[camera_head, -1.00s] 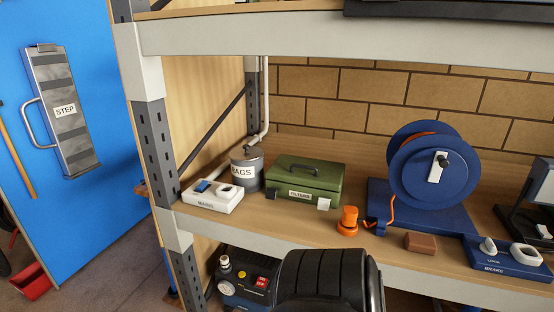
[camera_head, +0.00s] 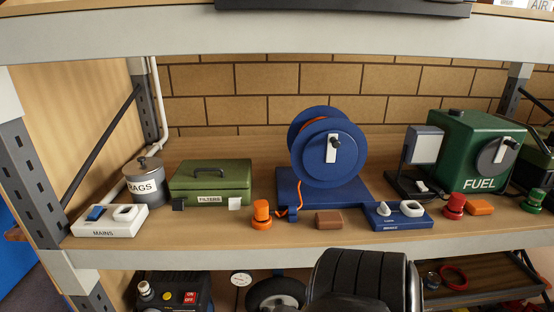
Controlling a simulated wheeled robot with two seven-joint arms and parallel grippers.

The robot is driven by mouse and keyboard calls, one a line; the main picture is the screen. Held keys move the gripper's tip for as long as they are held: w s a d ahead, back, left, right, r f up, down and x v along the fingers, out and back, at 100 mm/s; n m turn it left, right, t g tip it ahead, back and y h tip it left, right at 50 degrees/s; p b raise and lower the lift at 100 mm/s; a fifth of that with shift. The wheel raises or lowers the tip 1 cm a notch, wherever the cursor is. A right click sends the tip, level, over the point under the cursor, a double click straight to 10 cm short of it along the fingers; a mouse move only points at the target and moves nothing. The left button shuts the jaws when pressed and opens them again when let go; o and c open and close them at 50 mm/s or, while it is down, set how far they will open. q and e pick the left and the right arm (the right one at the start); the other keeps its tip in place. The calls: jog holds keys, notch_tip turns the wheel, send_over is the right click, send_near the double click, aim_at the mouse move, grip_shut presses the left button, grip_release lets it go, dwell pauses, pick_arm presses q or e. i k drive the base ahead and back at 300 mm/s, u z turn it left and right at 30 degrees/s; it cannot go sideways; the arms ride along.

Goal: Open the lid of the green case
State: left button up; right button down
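The green case (camera_head: 225,182), labelled FILTERS, sits on the middle shelf left of centre. Neither of my grippers shows in the head view.
A grey RAGS tin (camera_head: 143,186) and a white MAINS switch box (camera_head: 108,222) stand left of the case. An orange knob-shaped object (camera_head: 261,214), a brown block (camera_head: 328,220) and a blue hose reel (camera_head: 335,160) are to its right. The upper shelf (camera_head: 270,35) overhangs.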

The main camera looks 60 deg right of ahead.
aim_at(210, 174)
jog(key=z, duration=2.2)
